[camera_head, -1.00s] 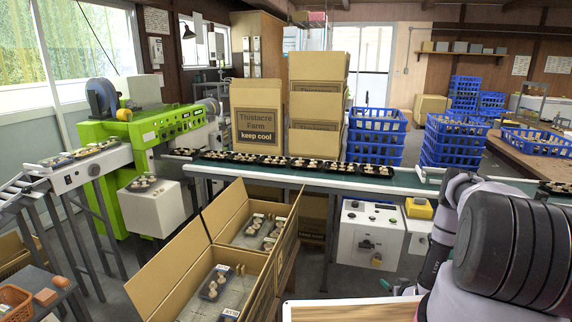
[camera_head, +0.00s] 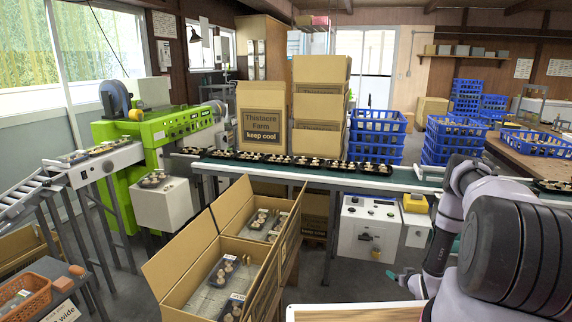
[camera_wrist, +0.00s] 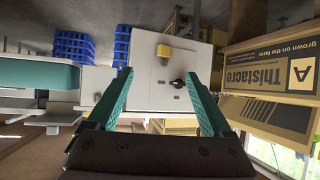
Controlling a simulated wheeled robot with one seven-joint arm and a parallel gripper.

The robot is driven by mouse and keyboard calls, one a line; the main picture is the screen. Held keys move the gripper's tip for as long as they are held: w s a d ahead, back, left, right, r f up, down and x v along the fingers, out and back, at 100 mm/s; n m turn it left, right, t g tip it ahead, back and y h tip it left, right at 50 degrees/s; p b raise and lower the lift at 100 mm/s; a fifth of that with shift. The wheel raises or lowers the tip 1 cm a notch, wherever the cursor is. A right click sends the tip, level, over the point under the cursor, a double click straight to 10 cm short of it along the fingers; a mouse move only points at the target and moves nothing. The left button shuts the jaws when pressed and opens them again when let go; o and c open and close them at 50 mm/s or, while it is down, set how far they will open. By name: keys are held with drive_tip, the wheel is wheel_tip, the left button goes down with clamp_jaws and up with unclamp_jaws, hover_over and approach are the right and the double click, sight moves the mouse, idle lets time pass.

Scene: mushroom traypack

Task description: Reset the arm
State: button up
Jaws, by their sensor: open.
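My gripper shows in the wrist view (camera_wrist: 158,90) with its two teal fingers spread wide and nothing between them. In the head view, a teal part of it shows low at the right, beside the white control box and above a wooden edge; much of it is hidden by my arm. An open cardboard box (camera_head: 168,266) stands left of it, with several mushroom trays (camera_head: 222,270) in its two open parts. My arm is folded at the right side of the head view.
A green conveyor (camera_head: 408,184) crosses the middle with several mushroom trays on it. A white control box (camera_head: 350,250) stands under it. Blue crates (camera_head: 376,135) and stacked cartons (camera_head: 318,100) are behind. A green machine (camera_head: 125,135) stands left. A wooden edge (camera_head: 355,311) is in front.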

drive_tip(key=w+d+r+m+g+h, duration=0.1)
drive_tip(key=w+r, duration=0.4)
drive_tip(key=r, duration=0.8)
drive_tip(key=w+d+r, duration=0.1)
drive_tip(key=w+r, duration=0.5)
drive_tip(key=r, duration=0.6)
drive_tip(key=s+a+r+m+g, duration=0.1)
drive_tip(key=s+a+r, duration=0.15)
drive_tip(key=r, duration=0.85)
drive_tip(key=s+a+r, duration=0.1)
drive_tip(key=a+r, duration=0.2)
drive_tip(key=r, duration=0.8)
drive_tip(key=s+a+r+g, duration=0.1)
drive_tip(key=s+a+r, duration=0.2)
drive_tip(key=s+r, duration=0.3)
drive_tip(key=s+a+r+m, duration=0.1)
drive_tip(key=s+a+r, duration=0.2)
drive_tip(key=s+r, duration=0.25)
drive_tip(key=s+a+r+g, duration=0.1)
drive_tip(key=s+a+r, duration=0.2)
drive_tip(key=s+r, duration=0.3)
drive_tip(key=s+a+r+y, duration=0.1)
drive_tip(key=s+a, duration=0.3)
drive_tip(key=s, duration=0.6)
drive_tip(key=s+a+r+m+y, duration=0.1)
drive_tip(key=s+a+r, duration=0.3)
drive_tip(key=s, duration=0.7)
drive_tip(key=shift+s+r+g+y, duration=0.25)
drive_tip(key=shift+r+g+y, duration=0.15)
drive_tip(key=shift+y, duration=0.4)
